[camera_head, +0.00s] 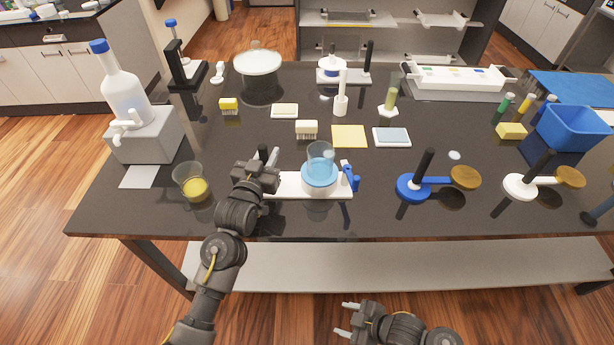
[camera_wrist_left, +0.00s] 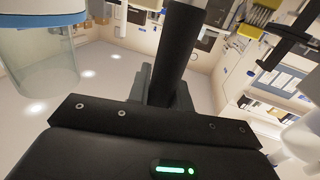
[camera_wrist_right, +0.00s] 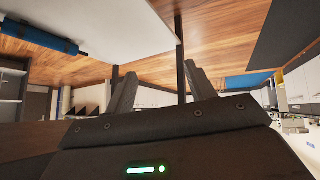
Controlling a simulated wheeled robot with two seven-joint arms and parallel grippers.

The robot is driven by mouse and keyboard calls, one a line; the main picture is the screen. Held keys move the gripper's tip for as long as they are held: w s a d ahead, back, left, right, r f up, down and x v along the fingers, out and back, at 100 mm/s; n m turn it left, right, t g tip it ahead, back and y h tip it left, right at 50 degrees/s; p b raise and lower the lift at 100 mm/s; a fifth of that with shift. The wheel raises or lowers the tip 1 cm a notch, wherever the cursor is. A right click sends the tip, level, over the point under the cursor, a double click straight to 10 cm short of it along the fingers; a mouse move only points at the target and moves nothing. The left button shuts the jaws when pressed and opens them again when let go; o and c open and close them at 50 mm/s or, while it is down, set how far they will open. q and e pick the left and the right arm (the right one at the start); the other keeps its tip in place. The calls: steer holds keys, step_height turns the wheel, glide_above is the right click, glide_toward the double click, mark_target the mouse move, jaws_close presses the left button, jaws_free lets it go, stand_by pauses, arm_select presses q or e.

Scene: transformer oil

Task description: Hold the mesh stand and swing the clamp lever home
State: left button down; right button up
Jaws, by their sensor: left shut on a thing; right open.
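The mesh stand has a long white base (camera_head: 285,187) near the table's front edge. On it sits a round white and blue holder with a clear cup (camera_head: 320,160); the cup also shows in the left wrist view (camera_wrist_left: 40,55). A blue clamp lever (camera_head: 351,180) is at the base's right end, beside the cup, roughly upright. My left gripper (camera_head: 270,168) is shut on the stand's dark post at the base's left end; the post (camera_wrist_left: 175,50) stands between its fingers in the left wrist view. My right gripper (camera_head: 346,318) is open and empty, in front of the table and low.
A beaker of yellow liquid (camera_head: 190,182) stands left of my left gripper. A blue handled tool (camera_head: 410,188) and a white one (camera_head: 520,187) lie to the right. A yellow pad (camera_head: 349,136) and a pale blue pad (camera_head: 392,138) lie behind. The table's front edge (camera_head: 400,234) is between my right gripper and the stand.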

steer(key=w+a+r+n+g+y, duration=0.2)
steer(key=w+a+r+n+y, duration=0.25)
steer(key=a+r+n, duration=0.85)
step_height(320, 180, up, 27)
steer(key=n+g+h, duration=0.2)
steer(key=n+h, duration=1)
steer(key=n, duration=2.1)
glide_above(357, 178)
steer(key=shift+f, duration=3.6)
